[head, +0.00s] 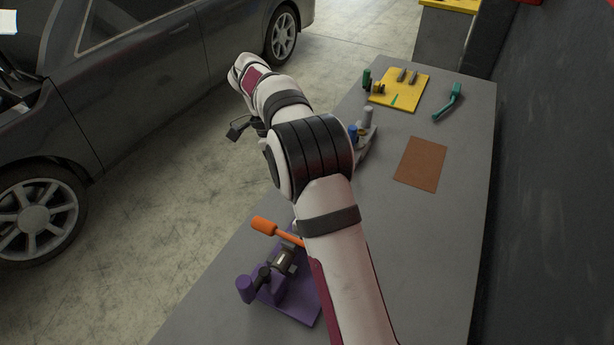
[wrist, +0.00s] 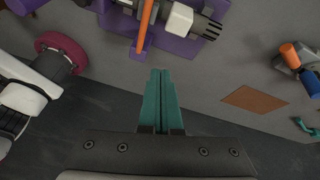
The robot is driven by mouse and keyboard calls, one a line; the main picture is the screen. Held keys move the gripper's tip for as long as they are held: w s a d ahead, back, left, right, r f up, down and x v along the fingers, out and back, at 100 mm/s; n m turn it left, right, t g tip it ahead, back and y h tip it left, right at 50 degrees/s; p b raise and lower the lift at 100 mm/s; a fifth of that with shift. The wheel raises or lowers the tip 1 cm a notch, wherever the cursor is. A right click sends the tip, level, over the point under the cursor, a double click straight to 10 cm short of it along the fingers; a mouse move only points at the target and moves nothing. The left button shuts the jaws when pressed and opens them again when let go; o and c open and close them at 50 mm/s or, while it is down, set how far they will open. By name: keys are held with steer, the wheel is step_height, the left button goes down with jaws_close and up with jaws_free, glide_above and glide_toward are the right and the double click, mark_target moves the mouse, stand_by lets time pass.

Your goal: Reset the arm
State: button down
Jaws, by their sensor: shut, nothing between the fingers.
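My arm (head: 312,160) reaches from the bottom of the head view over the grey workbench, and its wrist end lies beyond the bench's left edge, over the floor. The fingers are hidden in the head view. In the wrist view my gripper (wrist: 161,82) shows its two teal fingers side by side, shut and empty. They point toward the purple fixture, apart from it as far as I can tell.
The purple fixture (head: 303,305) with an orange-handled tool (head: 265,226) stands at the near left. A yellow board (head: 414,82), a teal tool (head: 449,103) and a brown mat (head: 421,164) lie on the workbench (head: 440,240). A car (head: 160,60) stands left; a wall is right.

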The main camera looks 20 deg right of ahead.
steer(key=s+a+r+n+t+y, duration=0.1)
steer(key=s+r+n, duration=0.35)
steer(key=s, duration=0.35)
steer(key=s+a+r+n+t+y, duration=0.1)
steer(key=s+a+r+n+y, duration=0.15)
steer(key=s+n, duration=0.45)
steer(key=s+a+f+n, duration=0.1)
steer(key=s+f+n, duration=0.1)
steer(key=s, duration=0.5)
steer(key=s+a+f+n+t+y, duration=0.1)
steer(key=s+a+f+n, duration=0.1)
steer(key=s+n, duration=0.3)
steer(key=s+f, duration=0.1)
steer(key=s, duration=0.2)
steer(key=shift+s+a+t, duration=0.15)
steer(key=shift+s+t, duration=0.15)
